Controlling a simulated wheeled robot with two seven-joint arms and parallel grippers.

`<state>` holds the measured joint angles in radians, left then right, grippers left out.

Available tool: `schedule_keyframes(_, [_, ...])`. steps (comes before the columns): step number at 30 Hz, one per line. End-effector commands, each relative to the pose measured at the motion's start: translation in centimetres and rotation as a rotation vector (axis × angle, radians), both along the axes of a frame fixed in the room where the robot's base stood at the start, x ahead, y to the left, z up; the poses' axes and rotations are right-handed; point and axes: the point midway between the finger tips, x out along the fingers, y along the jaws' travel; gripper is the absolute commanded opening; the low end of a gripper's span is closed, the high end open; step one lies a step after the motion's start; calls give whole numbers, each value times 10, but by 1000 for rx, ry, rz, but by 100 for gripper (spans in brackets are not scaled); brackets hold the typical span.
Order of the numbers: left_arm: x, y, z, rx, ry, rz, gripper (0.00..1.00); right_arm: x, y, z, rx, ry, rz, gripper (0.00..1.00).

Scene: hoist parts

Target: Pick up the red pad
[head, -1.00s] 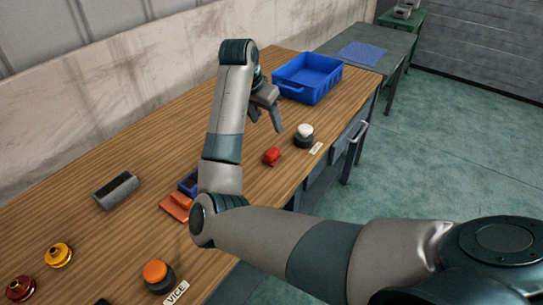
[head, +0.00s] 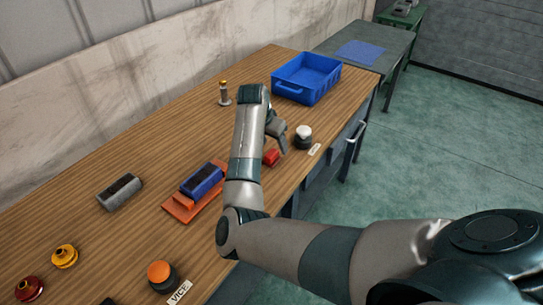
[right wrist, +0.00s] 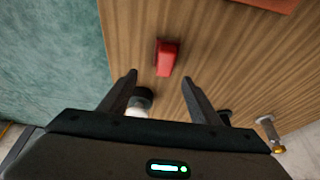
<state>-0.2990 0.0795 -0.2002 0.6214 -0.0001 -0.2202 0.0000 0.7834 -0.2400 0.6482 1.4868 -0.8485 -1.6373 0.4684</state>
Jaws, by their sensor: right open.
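The red pad (head: 271,157) lies on the wooden bench near its front edge, partly hidden by my right arm in the head view. In the right wrist view the red pad (right wrist: 167,58) lies ahead of the fingertips, roughly in line with the gap between them. My right gripper (head: 279,143) is just above and beside the pad in the head view. In the right wrist view the right gripper (right wrist: 159,78) has its fingers spread, with nothing between them. My left gripper is not in view.
A white-topped round button (head: 304,136) stands just right of the pad. A blue crate (head: 307,80) sits behind it. An orange vice (head: 183,209) with blue jaws lies to the left. A small upright post (head: 224,94) stands near the wall.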

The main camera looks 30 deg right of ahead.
Motion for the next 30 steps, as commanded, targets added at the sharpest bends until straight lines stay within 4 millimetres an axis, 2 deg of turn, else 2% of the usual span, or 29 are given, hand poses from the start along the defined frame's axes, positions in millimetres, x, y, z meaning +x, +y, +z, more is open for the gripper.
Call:
schedule_keyframes(14, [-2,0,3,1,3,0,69,1,-1,-5,0,0,0,57])
schedule_keyframes(22, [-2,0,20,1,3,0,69,7,1,-33,1,4,2,57])
schedule_keyframes(27, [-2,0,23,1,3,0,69,9,-6,-51,1,1,1,57])
schedule_keyframes(30, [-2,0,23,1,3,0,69,10,-6,-55,1,0,0,57])
